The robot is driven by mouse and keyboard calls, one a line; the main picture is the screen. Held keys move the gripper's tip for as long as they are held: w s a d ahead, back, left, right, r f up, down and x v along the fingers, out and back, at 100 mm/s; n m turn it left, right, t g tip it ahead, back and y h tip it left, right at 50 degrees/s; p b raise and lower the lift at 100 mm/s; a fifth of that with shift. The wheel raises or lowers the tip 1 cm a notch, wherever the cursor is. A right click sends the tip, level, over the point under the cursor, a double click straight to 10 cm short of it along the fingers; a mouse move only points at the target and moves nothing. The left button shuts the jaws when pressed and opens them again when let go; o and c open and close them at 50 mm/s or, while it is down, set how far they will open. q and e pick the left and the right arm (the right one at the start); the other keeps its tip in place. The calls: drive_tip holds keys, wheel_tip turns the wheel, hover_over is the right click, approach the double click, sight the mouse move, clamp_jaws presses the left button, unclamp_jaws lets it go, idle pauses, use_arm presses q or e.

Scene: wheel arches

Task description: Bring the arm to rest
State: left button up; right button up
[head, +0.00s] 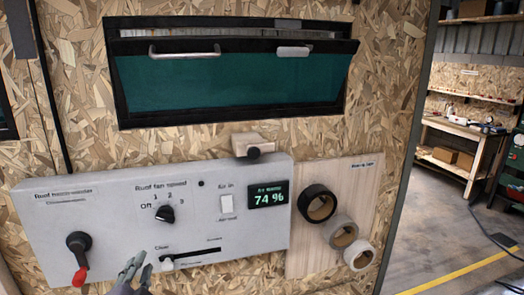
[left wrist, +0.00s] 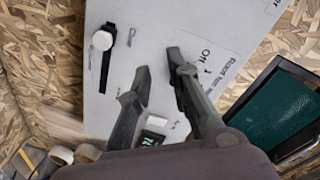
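My left gripper (head: 133,272) is at the bottom of the head view, in front of the lower edge of a white control panel (head: 115,222). In the left wrist view its two dark fingers (left wrist: 160,68) stand apart with nothing between them, over the panel (left wrist: 125,55). The gripper is open and looks apart from the controls. Behind it are a black fan-speed knob (head: 165,213) and a slider with a light knob (head: 167,264); that slider knob also shows in the left wrist view (left wrist: 102,40). My right gripper is not in view.
The panel also has a red-tipped rotary handle (head: 78,262), a rocker switch (head: 227,204) and a display (head: 268,195) reading 74 %. Tape rolls (head: 318,204) hang at right. A dark green hatch (head: 220,80) is above. Open floor and a workbench (head: 458,135) lie further right.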

use_arm(q)
drive_tip(key=s+d+f+n+g+h, duration=0.1)
drive_tip(key=s+f+n+g, duration=0.15)
drive_tip(key=s+f, duration=0.45)
drive_tip(key=s+f+n+g+h, duration=0.15)
drive_tip(key=s+f+g, duration=0.25)
drive_tip(key=f, duration=0.6)
drive_tip(key=s+d+f+n+g+h, duration=0.1)
drive_tip(key=s+d+f+n+g, duration=0.2)
drive_tip(key=s, duration=0.5)
drive_tip(key=s+d+f+g, duration=0.1)
drive_tip(key=s+f+g, duration=0.3)
drive_tip(key=s+f, duration=0.3)
wheel_tip(320, 180, down, 38)
drive_tip(key=s+b, duration=0.2)
drive_tip(key=b, duration=1.1)
drive_tip(key=s+a+f+g+b, duration=0.1)
drive_tip(key=s+f+b, duration=0.3)
drive_tip(key=s+f, duration=0.4)
drive_tip(key=s+a+f+g+b, duration=0.1)
drive_tip(key=s+f+b, duration=0.4)
drive_tip(key=f, duration=1.2)
drive_tip(key=s+a, duration=0.1)
drive_tip(key=s, duration=0.2)
drive_tip(key=shift+s, duration=0.3)
drive_tip(key=shift+a, duration=0.15)
drive_tip(key=shift+c, duration=0.2)
